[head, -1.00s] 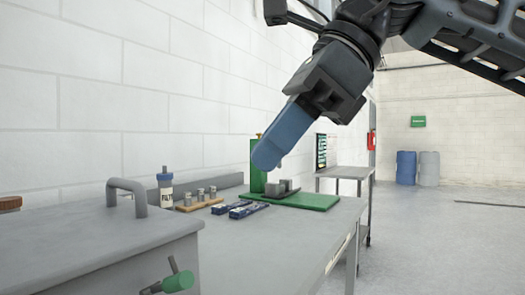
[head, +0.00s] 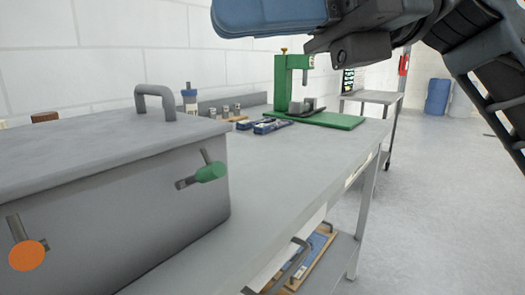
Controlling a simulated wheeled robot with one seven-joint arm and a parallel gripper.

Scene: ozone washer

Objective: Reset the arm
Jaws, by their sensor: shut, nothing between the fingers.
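My arm comes in from the upper right of the head view.
A grey washer box (head: 120,190) with a lid handle (head: 155,100), a green knob (head: 210,172) and an orange knob (head: 27,256) stands at the left. A green press (head: 282,85) on a green base (head: 330,119), blue packets (head: 271,126) and a bottle (head: 190,102) stand farther back. Floor at right is clear.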

